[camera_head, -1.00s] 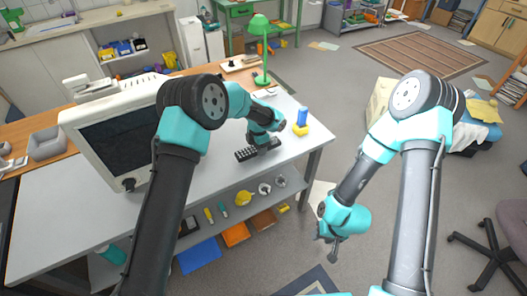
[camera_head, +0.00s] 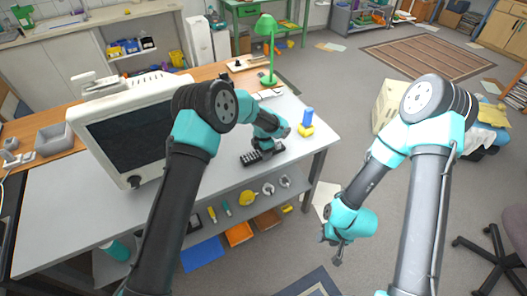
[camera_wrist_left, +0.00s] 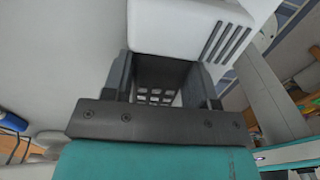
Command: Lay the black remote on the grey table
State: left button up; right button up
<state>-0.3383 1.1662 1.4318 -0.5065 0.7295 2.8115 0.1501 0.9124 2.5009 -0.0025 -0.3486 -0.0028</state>
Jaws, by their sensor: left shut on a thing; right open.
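The black remote (camera_head: 251,158) with pale buttons is at the grey table's (camera_head: 75,215) right part, in the head view. My left gripper (camera_head: 267,149) is shut on it from above. The remote lies roughly level, at or just above the tabletop; I cannot tell whether it touches. In the left wrist view, a piece of the remote with a grid of buttons (camera_wrist_left: 158,96) shows between the dark fingers; the rest is hidden. My right gripper (camera_head: 334,246) is open and empty, off the table, over the floor at the right.
An old monitor (camera_head: 128,137) stands left of the remote. A blue and yellow object (camera_head: 306,127) stands to the right, near the table's right edge. A green lamp (camera_head: 267,50) is behind. The table's front left is bare. A shelf with tools (camera_head: 228,207) is under the top.

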pick_arm(q)
jog(key=o, duration=1)
notch_tip(320, 180, up, 12)
jog(key=shift+r, duration=0.1)
dwell(0.4)
